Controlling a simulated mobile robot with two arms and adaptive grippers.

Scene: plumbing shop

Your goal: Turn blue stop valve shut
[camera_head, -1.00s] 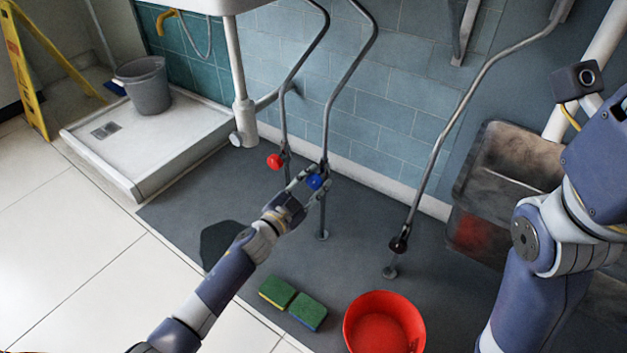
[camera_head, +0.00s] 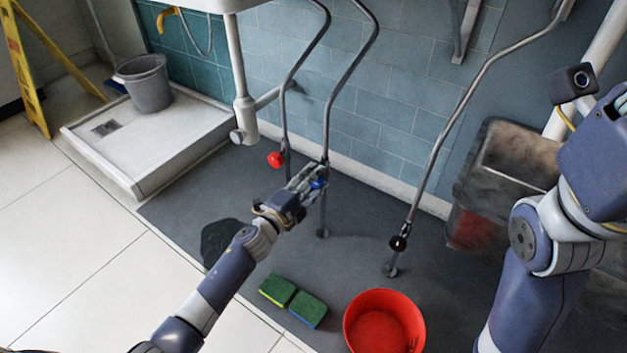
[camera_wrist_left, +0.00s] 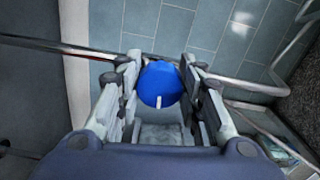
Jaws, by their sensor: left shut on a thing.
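The blue stop valve handle (camera_head: 318,183) sits on the middle riser pipe (camera_head: 323,215) under the basin. My left gripper (camera_head: 312,178) is at it, and its fingers cover much of the handle in the head view. In the left wrist view the blue knob (camera_wrist_left: 160,84) lies between the two fingers, which are shut on it; a short white mark (camera_wrist_left: 159,101) shows on its near edge. The red valve knob (camera_head: 275,159) is on the riser just to the left, apart from the gripper. My right arm shows at the right edge, but its gripper is out of view.
A black-knobbed valve (camera_head: 398,243) stands on a third pipe to the right. A grey bucket (camera_head: 147,84) stands in the shower tray (camera_head: 150,150). A dark wet patch (camera_head: 222,240) lies below my left arm.

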